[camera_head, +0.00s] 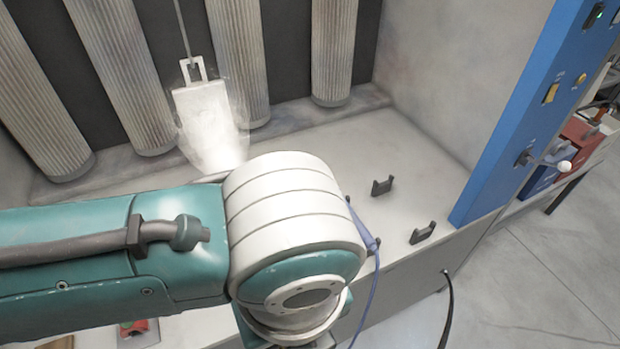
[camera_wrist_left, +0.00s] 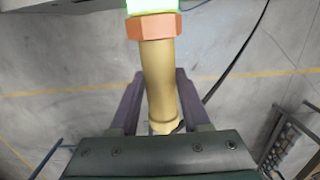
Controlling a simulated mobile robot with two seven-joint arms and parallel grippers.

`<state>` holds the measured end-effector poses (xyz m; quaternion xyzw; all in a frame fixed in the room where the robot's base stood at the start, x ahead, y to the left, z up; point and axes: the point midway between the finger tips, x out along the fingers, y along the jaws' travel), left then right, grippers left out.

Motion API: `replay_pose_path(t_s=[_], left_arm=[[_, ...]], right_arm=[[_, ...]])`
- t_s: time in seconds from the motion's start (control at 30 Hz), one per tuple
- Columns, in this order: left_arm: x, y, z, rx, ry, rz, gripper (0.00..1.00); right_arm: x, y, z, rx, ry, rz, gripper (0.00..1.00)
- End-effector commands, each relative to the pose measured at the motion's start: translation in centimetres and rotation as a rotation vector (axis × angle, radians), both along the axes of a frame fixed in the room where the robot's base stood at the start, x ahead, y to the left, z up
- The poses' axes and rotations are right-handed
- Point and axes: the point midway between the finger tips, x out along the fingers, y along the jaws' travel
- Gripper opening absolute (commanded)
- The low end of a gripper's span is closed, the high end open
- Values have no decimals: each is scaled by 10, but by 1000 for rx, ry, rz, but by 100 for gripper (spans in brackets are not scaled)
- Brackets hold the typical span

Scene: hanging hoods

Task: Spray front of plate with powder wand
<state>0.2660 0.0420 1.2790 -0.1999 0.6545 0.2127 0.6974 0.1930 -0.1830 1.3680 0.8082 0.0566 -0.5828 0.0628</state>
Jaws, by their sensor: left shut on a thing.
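The plate (camera_head: 203,108), pale and flat, hangs upright from a rod and hook in front of the pleated filters. A whitish haze (camera_head: 228,150) surrounds its lower part and edges. My left arm comes in from the left below the plate; its bulky joint hides my left gripper and most of the wand in the head view. In the left wrist view my left gripper (camera_wrist_left: 158,76) is shut on the powder wand (camera_wrist_left: 157,62), around its tan handle. An orange collar and a bright green part show beyond the handle. My right gripper is not in view.
Two dark cradle brackets (camera_head: 382,186) stand empty on the booth ledge (camera_head: 335,150). A blue control panel (camera_head: 535,100) with switches rises at the right. A blue cable (camera_head: 371,268) hangs beside my arm. Open floor (camera_head: 550,260) lies at the right.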

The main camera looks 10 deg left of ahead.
Motion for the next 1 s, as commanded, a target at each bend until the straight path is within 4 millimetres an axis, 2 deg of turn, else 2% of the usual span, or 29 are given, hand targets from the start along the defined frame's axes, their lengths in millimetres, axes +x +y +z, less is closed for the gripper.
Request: replay_pose_path(t_s=[0.6,0.8,1.0], left_arm=[[69,47,-4,2,-6,3,0],[79,54,-1,1,-4,1,0],[81,55,1,1,-3,1,0]], right_arm=[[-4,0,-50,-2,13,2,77],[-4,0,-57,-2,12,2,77],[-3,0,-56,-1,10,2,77]])
